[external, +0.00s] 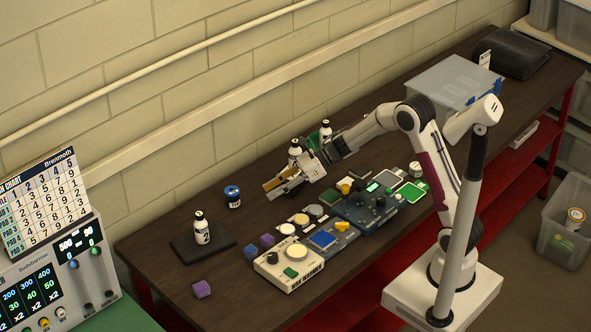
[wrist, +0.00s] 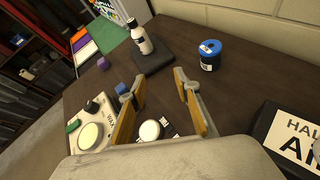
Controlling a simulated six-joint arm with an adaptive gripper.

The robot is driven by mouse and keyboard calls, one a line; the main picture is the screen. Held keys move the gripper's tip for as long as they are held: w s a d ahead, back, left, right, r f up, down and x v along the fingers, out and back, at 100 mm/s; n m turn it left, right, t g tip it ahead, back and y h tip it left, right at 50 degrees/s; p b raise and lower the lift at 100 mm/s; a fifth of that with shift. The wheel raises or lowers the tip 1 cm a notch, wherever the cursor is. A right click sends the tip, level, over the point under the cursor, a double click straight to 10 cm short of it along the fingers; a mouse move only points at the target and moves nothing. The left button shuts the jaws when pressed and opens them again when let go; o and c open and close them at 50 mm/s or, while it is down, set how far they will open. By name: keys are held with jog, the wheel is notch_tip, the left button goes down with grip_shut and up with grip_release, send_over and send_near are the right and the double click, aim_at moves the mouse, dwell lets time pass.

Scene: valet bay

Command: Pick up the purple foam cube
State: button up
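A purple foam cube (external: 202,289) lies on the dark table near its front left edge in the external view; it also shows in the wrist view (wrist: 103,63), left of the bottle. A second purple cube (external: 267,240) sits close to a blue cube (external: 250,252), beside the white device. The blue cube shows in the wrist view (wrist: 121,88), just left of my left finger. My gripper (external: 273,188) is above the back part of the table, away from the cubes. In the wrist view its yellow-padded fingers (wrist: 159,77) are apart with nothing between them.
A white bottle (external: 201,228) stands on a black pad (external: 183,246). A blue-lidded jar (external: 232,197) stands behind it. A white device (external: 290,265) and several other devices crowd the middle of the table. Bare table surrounds the front left purple cube.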

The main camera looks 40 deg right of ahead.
aim_at(270, 236)
jog(key=s+a+f+n+g, duration=0.1)
jog(key=s+f+n, duration=0.1)
jog(key=s+a+f+n+g+y, duration=0.1)
jog(key=s+f+n+g, duration=0.1)
jog(key=s+a+f+n+g, duration=0.1)
jog(key=s+f+n+g, duration=0.1)
jog(key=shift+s+n+y, duration=0.15)
jog(key=shift+n+y, duration=0.15)
jog(key=shift+y, duration=0.1)
jog(key=shift+s+a+f+n+g, duration=0.15)
jog(key=shift+s+f+n+g, duration=0.15)
jog(key=shift+s+n, duration=0.15)
jog(key=shift+x, duration=1.3)
jog(key=shift+a+f, duration=0.1)
jog(key=shift+x, duration=2.45)
jog(key=shift+f, duration=0.2)
